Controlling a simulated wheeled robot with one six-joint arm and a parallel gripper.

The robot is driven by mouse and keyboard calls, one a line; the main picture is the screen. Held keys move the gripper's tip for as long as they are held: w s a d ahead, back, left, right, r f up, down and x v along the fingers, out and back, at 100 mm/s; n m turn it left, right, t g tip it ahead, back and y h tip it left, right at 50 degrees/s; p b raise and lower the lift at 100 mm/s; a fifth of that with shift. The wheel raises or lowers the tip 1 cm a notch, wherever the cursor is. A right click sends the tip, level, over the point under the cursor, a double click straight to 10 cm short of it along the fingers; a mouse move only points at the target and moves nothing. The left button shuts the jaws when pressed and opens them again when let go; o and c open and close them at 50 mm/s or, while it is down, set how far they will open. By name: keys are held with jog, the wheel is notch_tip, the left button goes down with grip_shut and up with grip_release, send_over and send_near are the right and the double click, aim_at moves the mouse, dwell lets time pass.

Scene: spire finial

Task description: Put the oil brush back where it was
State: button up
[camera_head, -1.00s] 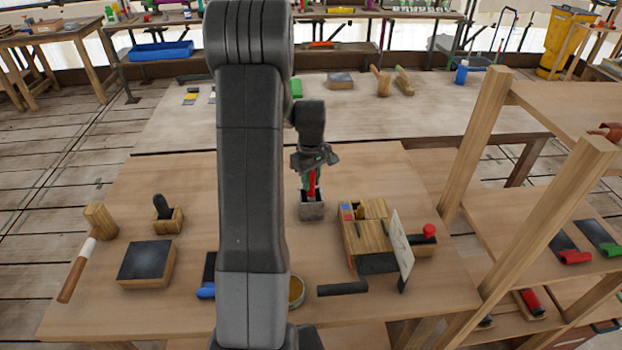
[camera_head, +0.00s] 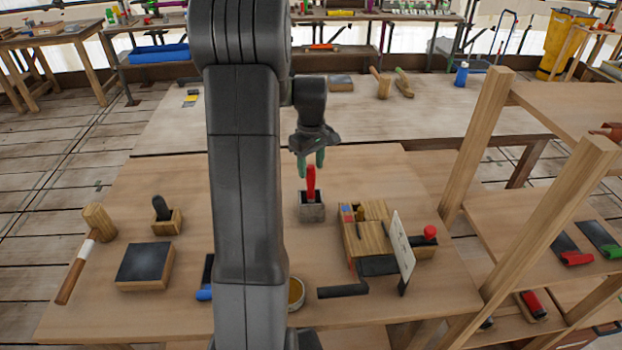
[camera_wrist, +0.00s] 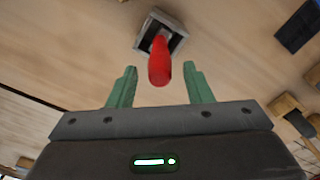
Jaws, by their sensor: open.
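The oil brush, seen as a red handle (camera_head: 311,182), stands upright in a small grey square holder (camera_head: 312,212) on the workbench. Its lower end is hidden inside the holder. My gripper (camera_head: 312,163) is just above the handle, its green fingers apart and pointing down.
Right of the holder stands a wooden box (camera_head: 370,238) with an upright white card (camera_head: 402,243). A mallet (camera_head: 85,250), a dark block (camera_head: 144,264) and a small wooden holder (camera_head: 167,218) are at left. A wooden shelf (camera_head: 540,230) stands at right.

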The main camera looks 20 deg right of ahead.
aim_at(311, 179)
notch_tip(311, 179, up, 6)
jog(key=shift+r, duration=0.1)
jog(key=shift+f, duration=0.2)
notch_tip(311, 179, down, 12)
jog(key=shift+r+p, duration=0.2)
jog(key=shift+p, duration=0.3)
jog(key=shift+r, duration=0.15)
jog(key=shift+r+b, duration=0.35)
jog(key=shift+r, duration=1.3)
jog(key=shift+f, duration=0.15)
